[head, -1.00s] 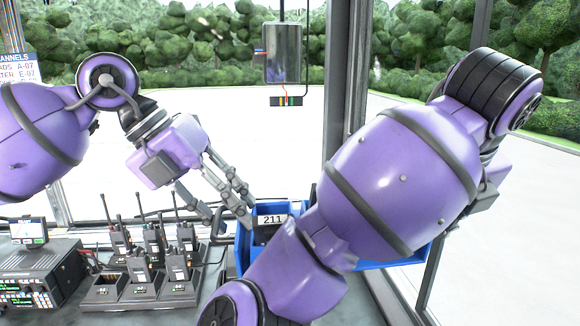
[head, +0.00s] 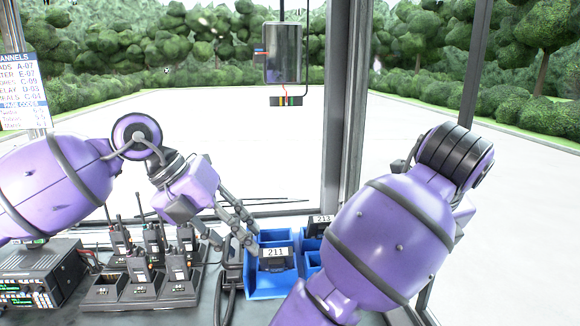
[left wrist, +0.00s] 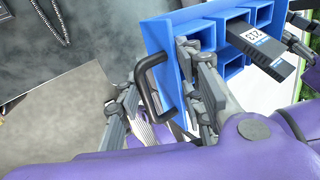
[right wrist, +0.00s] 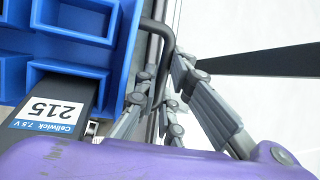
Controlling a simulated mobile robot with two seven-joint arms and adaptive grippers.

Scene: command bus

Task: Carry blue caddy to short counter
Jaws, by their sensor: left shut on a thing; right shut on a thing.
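The blue caddy (head: 265,291) is between my two arms in the head view, its right part hidden behind my right arm. It has several compartments and holds black battery packs, one labelled 211 (head: 276,256) and one labelled 213 (head: 320,224). My left gripper (head: 248,246) is at the caddy's left end. In the left wrist view it is shut on the black end handle (left wrist: 150,85) of the caddy. My right gripper is hidden in the head view. In the right wrist view my right gripper (right wrist: 168,105) is shut on the other black handle (right wrist: 160,40), beside a pack labelled 215 (right wrist: 55,110).
Several handheld radios stand in a charger (head: 142,288) left of the caddy on the counter. A radio unit (head: 42,275) stands at far left. A dark window post (head: 345,110) rises behind the caddy, and a grey device (head: 283,52) hangs above.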

